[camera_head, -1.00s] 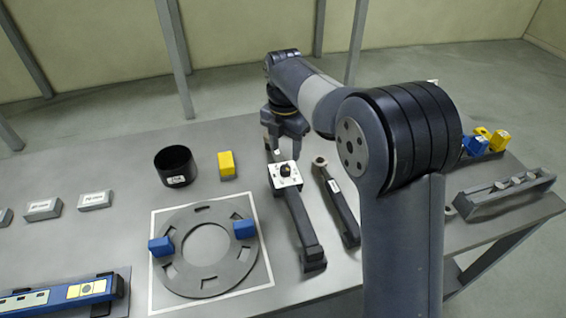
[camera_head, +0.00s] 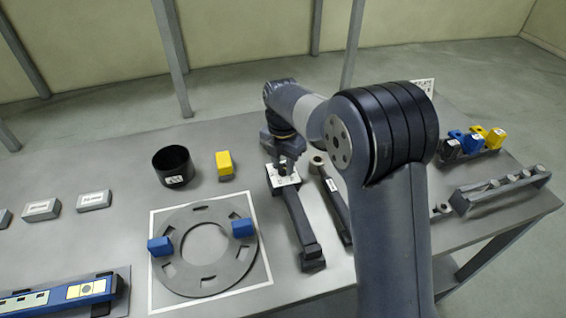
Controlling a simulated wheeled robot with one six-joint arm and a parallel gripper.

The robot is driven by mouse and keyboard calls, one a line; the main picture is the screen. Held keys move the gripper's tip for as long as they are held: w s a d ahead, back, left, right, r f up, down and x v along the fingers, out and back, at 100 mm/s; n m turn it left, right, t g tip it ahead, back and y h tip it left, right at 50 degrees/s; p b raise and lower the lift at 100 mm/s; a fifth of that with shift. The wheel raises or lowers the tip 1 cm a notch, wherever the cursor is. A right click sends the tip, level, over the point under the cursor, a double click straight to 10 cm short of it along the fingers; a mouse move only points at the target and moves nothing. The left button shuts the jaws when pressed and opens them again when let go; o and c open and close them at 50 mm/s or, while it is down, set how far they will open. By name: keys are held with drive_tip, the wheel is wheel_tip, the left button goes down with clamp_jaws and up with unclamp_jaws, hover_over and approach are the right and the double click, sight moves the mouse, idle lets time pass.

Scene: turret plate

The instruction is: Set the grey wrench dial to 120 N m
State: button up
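The grey wrench (camera_head: 299,224) lies on the table right of the ring plate, its handle toward the front. Its white dial face (camera_head: 278,182) is at the far end, and the black knob on it is now mostly hidden by my gripper. My gripper (camera_head: 284,170) is right over the dial, pointing down, with its fingertips at the knob. I cannot tell whether the fingers touch or grip the knob. The dial's markings are too small to read.
A second wrench (camera_head: 334,200) lies close on the right, partly behind my arm. Left are a yellow block (camera_head: 225,165), a black cup (camera_head: 174,166) and the grey ring plate (camera_head: 204,285) with two blue blocks. A rack (camera_head: 500,190) and coloured blocks stand at the right.

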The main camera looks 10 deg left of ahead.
drive_tip(key=c, duration=0.5)
